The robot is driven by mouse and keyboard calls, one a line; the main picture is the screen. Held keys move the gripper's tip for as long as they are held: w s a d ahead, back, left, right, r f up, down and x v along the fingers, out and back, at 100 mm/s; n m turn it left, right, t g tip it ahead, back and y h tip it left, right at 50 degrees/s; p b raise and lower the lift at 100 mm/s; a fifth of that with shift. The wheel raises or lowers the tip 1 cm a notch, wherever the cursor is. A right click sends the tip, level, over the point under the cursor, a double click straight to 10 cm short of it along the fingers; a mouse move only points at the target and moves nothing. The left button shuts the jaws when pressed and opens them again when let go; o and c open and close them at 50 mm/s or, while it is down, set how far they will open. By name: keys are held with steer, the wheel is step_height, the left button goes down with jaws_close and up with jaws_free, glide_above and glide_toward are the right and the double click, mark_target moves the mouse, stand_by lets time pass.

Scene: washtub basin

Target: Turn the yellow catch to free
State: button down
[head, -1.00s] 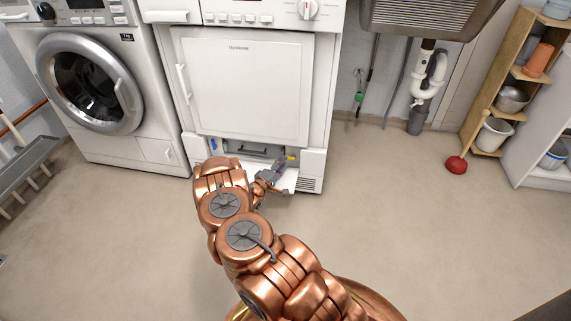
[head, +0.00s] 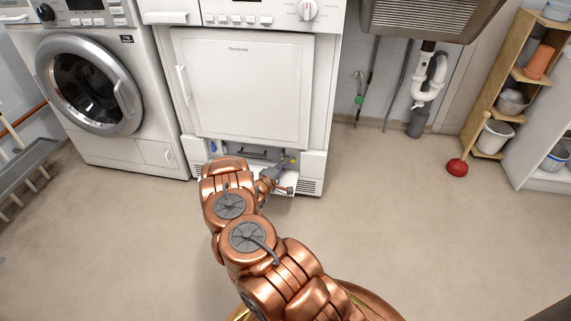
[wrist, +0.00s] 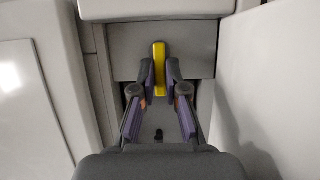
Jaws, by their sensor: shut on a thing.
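The yellow catch (wrist: 159,68) is a narrow bar on a grey panel (wrist: 190,50) in the wrist view, upright in that picture. My gripper (wrist: 160,80) has one finger on each side of the bar and is shut on it. In the head view the catch (head: 291,160) is a small yellow spot in the right part of the low opening under the white appliance door. My gripper (head: 284,168) is at it there and hides part of it.
The opening lies below the white door (head: 250,90), with a blue part (head: 213,147) at its left end. A lowered white flap (head: 283,187) lies under my gripper. A washing machine (head: 90,85) stands left. The floor to the right is clear up to a red plunger (head: 457,167).

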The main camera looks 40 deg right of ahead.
mark_target(294, 156)
steer(key=shift+r, duration=0.15)
steer(key=r+m+y+p, duration=0.1)
steer(key=m+p, duration=0.1)
steer(key=p, duration=0.1)
steer(key=m+p, duration=0.1)
steer(key=m+y+p, duration=0.1)
steer(key=p, duration=0.1)
steer(key=shift+s+r, duration=0.15)
steer(key=shift+r, duration=0.1)
steer(key=m+p, duration=0.1)
steer(key=p, duration=0.1)
steer(key=m+t+y+p, duration=0.1)
steer(key=m+p, duration=0.1)
steer(key=m+y+p, duration=0.1)
steer(key=p, duration=0.1)
steer(key=shift+s+d+r, duration=0.3)
steer(key=shift+r, duration=0.1)
steer(key=m, duration=0.1)
steer(key=m+t+y+p, duration=0.1)
steer(key=m+p, duration=0.1)
steer(key=shift+s+d+t+y, duration=0.25)
steer(key=shift+s+t+y, duration=0.05)
steer(key=shift+s, duration=0.1)
steer(key=shift+s+d+m+t+y+p, duration=0.1)
steer(key=shift+m+t+y+p, duration=0.15)
steer(key=shift+m, duration=0.35)
steer(key=shift+s+d+m+t+y+p, duration=0.15)
steer(key=shift+m+t+p, duration=0.1)
steer(key=shift+m, duration=0.35)
